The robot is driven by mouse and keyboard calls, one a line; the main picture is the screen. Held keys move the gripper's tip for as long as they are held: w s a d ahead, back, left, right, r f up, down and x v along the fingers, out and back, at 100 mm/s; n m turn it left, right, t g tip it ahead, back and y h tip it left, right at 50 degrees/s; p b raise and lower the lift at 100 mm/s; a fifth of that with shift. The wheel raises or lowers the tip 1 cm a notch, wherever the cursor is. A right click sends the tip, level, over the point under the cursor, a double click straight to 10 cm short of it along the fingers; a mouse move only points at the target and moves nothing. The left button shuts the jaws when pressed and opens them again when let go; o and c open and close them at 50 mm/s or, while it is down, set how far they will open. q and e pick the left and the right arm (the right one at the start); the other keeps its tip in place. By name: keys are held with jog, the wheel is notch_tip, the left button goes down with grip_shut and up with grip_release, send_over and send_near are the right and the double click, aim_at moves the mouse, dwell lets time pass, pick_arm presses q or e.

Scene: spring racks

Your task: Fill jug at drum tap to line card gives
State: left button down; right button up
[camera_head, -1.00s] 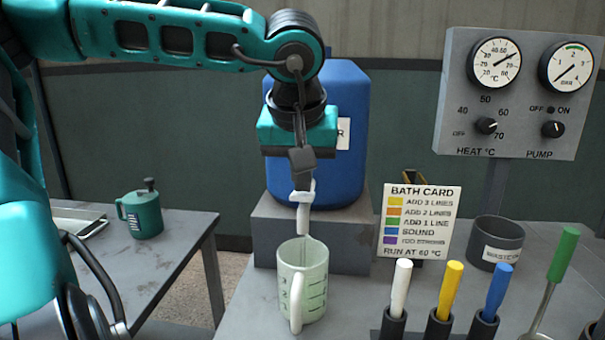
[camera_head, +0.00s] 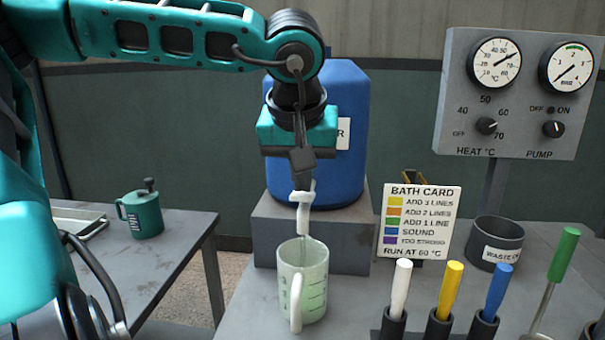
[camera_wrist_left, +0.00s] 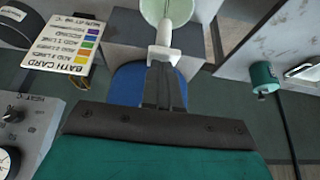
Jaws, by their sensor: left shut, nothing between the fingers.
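A pale green jug (camera_head: 314,284) with line marks stands upright on the grey bench under the white tap (camera_head: 303,213) of the blue drum (camera_head: 345,110). A thin stream seems to run from the spout into the jug; the liquid level cannot be read. My left gripper (camera_head: 302,172) is shut and empty, its fingertips at the top of the tap. In the left wrist view the shut fingers (camera_wrist_left: 163,85) meet the tap, with the jug (camera_wrist_left: 165,12) beyond. The bath card (camera_head: 420,222) lists colours with line counts and "RUN AT 60 °C". My right gripper is out of view.
A grey block (camera_head: 262,235) carries the drum. White, yellow and blue handles (camera_head: 454,277) stand in holders at the front, beside a green-handled tool (camera_head: 564,255). A waste cup (camera_head: 495,243) and control panel (camera_head: 452,110) are right. A teal can (camera_head: 142,215) stands on the left table.

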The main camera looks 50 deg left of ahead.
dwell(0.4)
pick_arm(q)
jog(key=shift+w+a+r+p, duration=0.3)
jog(key=shift+w+p, duration=0.05)
jog(key=shift+p, duration=0.15)
jog(key=shift+w+a, duration=0.15)
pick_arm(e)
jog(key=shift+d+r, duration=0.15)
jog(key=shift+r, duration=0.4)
pick_arm(q)
notch_tip(320, 180, up, 14)
jog(key=p, duration=0.5)
jog(key=shift+s+d+f, duration=0.25)
jog(key=shift+s+d, duration=0.15)
jog(key=shift+s, duration=0.05)
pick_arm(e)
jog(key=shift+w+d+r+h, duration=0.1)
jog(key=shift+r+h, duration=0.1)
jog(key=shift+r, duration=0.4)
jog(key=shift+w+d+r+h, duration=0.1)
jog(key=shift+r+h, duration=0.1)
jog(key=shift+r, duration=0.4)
